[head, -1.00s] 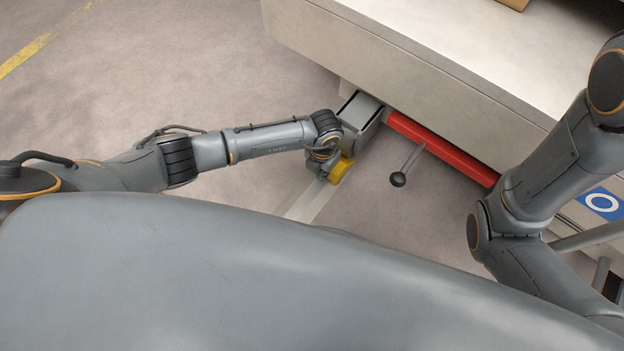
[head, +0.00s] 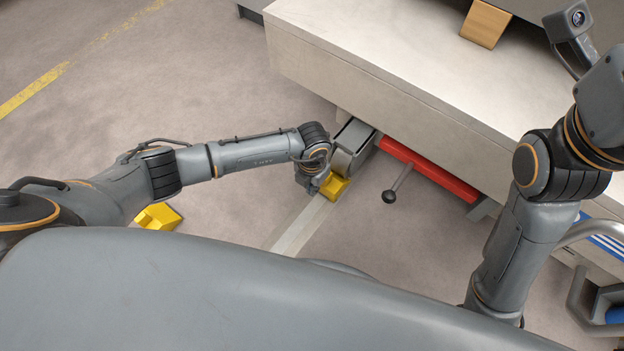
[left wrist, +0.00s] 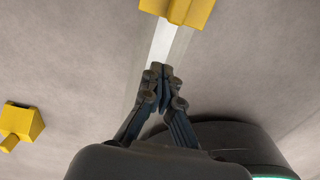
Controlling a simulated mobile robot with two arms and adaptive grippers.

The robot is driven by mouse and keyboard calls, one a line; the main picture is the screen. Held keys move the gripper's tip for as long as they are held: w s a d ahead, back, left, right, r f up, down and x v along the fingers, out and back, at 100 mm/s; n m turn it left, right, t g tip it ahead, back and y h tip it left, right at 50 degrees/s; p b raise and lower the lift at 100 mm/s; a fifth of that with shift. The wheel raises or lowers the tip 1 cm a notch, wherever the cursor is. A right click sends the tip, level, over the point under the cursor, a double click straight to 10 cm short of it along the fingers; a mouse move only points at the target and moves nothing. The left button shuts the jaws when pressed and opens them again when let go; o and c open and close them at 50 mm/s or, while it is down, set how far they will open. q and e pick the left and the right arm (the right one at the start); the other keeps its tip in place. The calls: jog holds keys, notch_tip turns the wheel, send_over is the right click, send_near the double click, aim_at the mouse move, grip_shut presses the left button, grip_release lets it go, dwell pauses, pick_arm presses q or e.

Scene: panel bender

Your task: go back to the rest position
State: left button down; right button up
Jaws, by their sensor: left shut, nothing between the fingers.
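My left arm reaches in from the left in the head view. My left gripper (head: 311,190) hangs beside a yellow block at the machine's front corner, mostly hidden under the wrist. In the left wrist view its fingers (left wrist: 161,70) are shut with nothing between them, above the floor and a pale strip. My right arm (head: 515,220) is folded upright at the right of the head view; its gripper is out of the picture.
The pale machine bed (head: 400,75) has a red bar (head: 430,170) and a black-knobbed lever (head: 389,196) below its edge. Yellow blocks (head: 338,187) (head: 158,217) stand on the floor, joined by a pale strip (head: 300,230) at one. Open floor lies at the upper left.

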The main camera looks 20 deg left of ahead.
pick_arm(q)
jog(key=shift+r, duration=0.55)
